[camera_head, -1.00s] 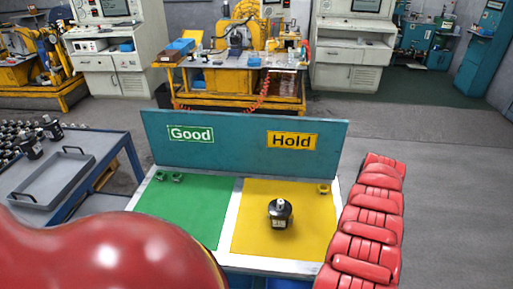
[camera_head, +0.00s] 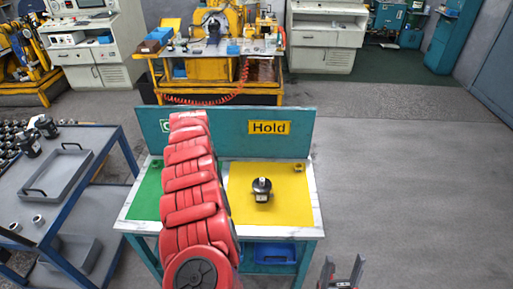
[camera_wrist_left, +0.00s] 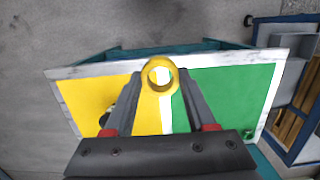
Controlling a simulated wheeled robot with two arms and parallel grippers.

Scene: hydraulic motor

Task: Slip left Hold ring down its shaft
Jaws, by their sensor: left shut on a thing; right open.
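A yellow ring (camera_wrist_left: 152,84) sits between the fingertips of my left gripper (camera_wrist_left: 160,82), which is shut on it. In the left wrist view, the ring is above the table, in front of the white strip between yellow and green panels. A dark motor part with an upright shaft (camera_head: 262,188) stands on the yellow panel (camera_head: 290,205). It is mostly hidden behind a finger in the left wrist view. Another small yellowish ring (camera_head: 301,168) lies at the yellow panel's back right corner. My left gripper is not visible in the head view. My right gripper (camera_head: 343,272) is open and empty at lower right.
A teal board with a Hold sign (camera_head: 268,127) stands behind the panels. My red arm covers much of the green panel (camera_head: 147,196). A green ring (camera_wrist_left: 249,133) lies there. A blue cart with a grey tray (camera_head: 62,175) stands left. The floor at right is clear.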

